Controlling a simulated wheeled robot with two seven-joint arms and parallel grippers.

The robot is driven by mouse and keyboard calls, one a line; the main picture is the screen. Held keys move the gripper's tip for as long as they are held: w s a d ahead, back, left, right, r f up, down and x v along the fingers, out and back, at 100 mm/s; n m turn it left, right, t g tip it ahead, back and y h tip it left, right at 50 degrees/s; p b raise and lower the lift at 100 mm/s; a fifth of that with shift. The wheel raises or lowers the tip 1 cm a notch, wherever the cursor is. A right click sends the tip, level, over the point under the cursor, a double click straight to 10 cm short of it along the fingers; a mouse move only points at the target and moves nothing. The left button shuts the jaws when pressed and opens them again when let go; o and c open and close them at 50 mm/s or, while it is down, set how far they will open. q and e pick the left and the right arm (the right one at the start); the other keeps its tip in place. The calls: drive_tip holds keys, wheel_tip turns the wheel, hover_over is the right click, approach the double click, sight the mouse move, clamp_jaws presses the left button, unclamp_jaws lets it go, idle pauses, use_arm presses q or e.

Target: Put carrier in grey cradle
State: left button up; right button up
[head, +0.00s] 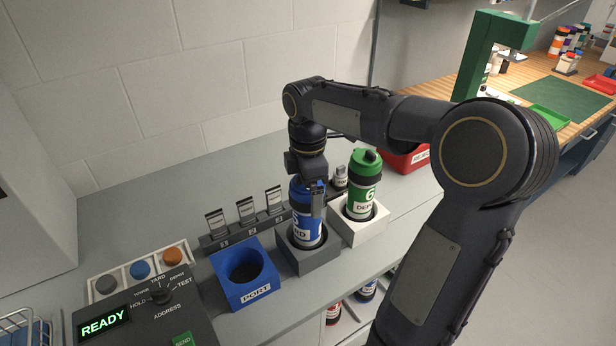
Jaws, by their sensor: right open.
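A blue carrier (303,222) with a white label stands upright in the grey cradle (310,262), its lower end inside the opening. My right gripper (311,204) is open and points down at the carrier's upper part. One finger shows in front of the carrier; the other is hidden. The gripper and wrist cover the carrier's top. I cannot tell whether the fingers touch it. My left gripper is not in view.
An empty blue cradle marked PORT (228,283) stands left of the grey one. A white cradle (350,233) holding a green carrier (364,178) stands close on the right. A label rack (240,228) is behind. A READY control panel (140,315) is at front left.

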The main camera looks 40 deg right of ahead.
wheel_tip(320, 180, up, 12)
drive_tip(key=shift+r+p, duration=0.1)
drive_tip(key=shift+p, duration=0.25)
drive_tip(key=s+a+f+m+t+y, duration=0.3)
drive_tip(key=s+a+f+m+t, duration=0.2)
drive_tip(key=s+a+f+m, duration=0.8)
drive_tip(key=s+m, duration=0.2)
drive_tip(key=s, duration=0.2)
drive_tip(key=shift+a+f+m+t+y, duration=0.3)
drive_tip(key=shift+a+f+y, duration=0.05)
drive_tip(key=shift+y, duration=0.05)
